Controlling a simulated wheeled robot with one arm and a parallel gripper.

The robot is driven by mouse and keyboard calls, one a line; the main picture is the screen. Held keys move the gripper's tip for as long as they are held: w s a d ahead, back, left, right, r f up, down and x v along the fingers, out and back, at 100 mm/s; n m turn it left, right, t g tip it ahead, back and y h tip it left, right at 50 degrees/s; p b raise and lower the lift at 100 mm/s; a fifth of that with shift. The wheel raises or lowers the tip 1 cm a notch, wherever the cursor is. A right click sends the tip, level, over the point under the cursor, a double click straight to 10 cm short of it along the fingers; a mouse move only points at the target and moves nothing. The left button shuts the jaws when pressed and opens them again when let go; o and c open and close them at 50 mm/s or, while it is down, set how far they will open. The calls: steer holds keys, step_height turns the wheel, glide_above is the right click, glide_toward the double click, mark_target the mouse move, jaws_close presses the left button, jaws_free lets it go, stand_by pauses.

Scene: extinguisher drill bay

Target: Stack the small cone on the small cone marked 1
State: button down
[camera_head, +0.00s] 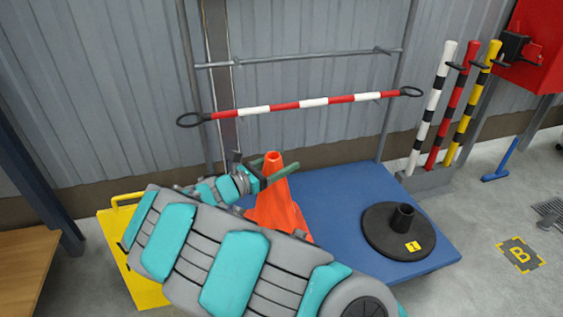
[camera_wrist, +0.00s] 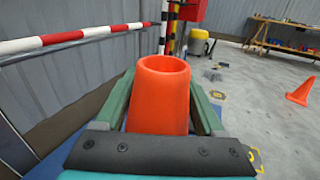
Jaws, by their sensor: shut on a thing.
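An orange cone (camera_head: 277,210) is at the left part of the blue platform in the head view, roughly upright. My gripper (camera_head: 273,167) is shut on it near its top, with one green finger on each side. In the wrist view the cone's open top (camera_wrist: 162,95) stands up between the fingers of my gripper (camera_wrist: 160,108). My arm hides part of the cone's lower side, so I cannot tell whether its base rests on something or whether another cone is under it. No mark 1 is readable. Another orange cone (camera_wrist: 301,91) stands on the floor at the right of the wrist view.
The blue platform (camera_head: 335,200) holds a round black base (camera_head: 380,235) with a short tube and yellow label. A red-and-white bar (camera_head: 313,102) crosses behind. Striped posts (camera_head: 432,110) stand at right. A yellow object (camera_head: 140,285) is at left. Open floor lies right.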

steer(key=shift+f, duration=0.1)
steer(key=shift+f+b, duration=2.15)
steer(key=shift+f, duration=4.6)
jaws_free()
